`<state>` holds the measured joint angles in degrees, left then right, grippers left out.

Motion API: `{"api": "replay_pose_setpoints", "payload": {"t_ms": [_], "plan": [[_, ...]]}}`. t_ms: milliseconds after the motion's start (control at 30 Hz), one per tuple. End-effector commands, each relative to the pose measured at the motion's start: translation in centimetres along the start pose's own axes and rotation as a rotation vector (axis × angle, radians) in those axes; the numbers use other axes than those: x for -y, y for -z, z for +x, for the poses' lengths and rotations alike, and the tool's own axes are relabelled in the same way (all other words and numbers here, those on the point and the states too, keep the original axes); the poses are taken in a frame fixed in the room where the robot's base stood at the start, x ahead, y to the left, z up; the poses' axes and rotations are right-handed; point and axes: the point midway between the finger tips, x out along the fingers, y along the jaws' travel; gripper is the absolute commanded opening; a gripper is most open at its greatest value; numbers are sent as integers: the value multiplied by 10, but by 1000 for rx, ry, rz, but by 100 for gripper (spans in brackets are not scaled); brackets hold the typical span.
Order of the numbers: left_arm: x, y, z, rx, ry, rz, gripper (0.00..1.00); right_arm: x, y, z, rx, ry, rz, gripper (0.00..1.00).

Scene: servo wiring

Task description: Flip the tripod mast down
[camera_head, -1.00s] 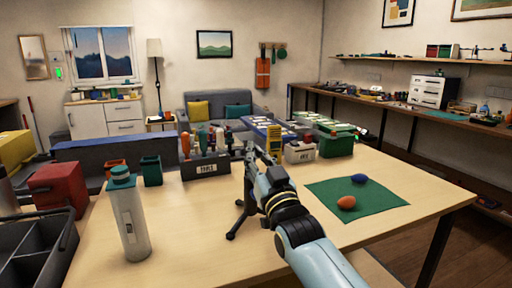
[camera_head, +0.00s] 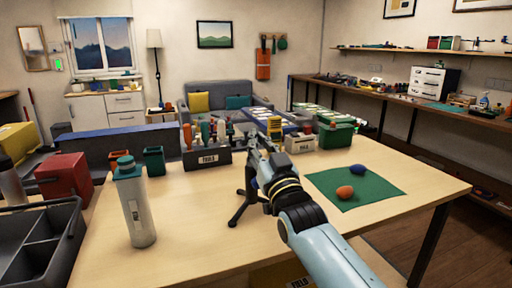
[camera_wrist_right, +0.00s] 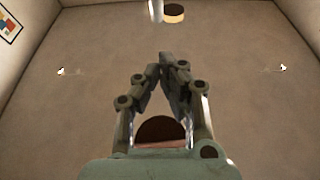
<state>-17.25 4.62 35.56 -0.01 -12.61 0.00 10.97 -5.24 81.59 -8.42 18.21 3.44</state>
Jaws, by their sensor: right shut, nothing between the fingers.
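The tripod (camera_head: 242,208) stands on the light wooden table, left of the middle, with its dark legs spread. Its upper part is hidden behind my right gripper, so I cannot tell whether the mast is up or down. My right gripper (camera_head: 255,142) comes in from the lower right and points up and away, just above and in front of the tripod. Its fingers are shut and empty; they also show in the right wrist view (camera_wrist_right: 168,62). I cannot tell whether it touches the tripod. My left gripper is not in view.
A grey bottle with a teal cap (camera_head: 136,208) stands at left, beside a dark divided tray (camera_head: 62,250). A tool caddy (camera_head: 206,158) and a green box (camera_head: 336,138) stand behind. A green mat (camera_head: 372,190) with an orange and a blue object lies at right.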

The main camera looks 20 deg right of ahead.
Motion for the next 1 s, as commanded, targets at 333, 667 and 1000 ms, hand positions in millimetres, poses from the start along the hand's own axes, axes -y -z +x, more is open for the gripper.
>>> {"api": "replay_pose_setpoints", "payload": {"t_ms": [333, 667, 1000], "plan": [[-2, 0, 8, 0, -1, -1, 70, 0, -10, -78, 16, 0, 1, 0], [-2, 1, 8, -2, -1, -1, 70, 0, -8, -92, 12, 0, 1, 0], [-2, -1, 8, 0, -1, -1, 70, 0, -8, -92, 13, 0, 0, 0]]}}
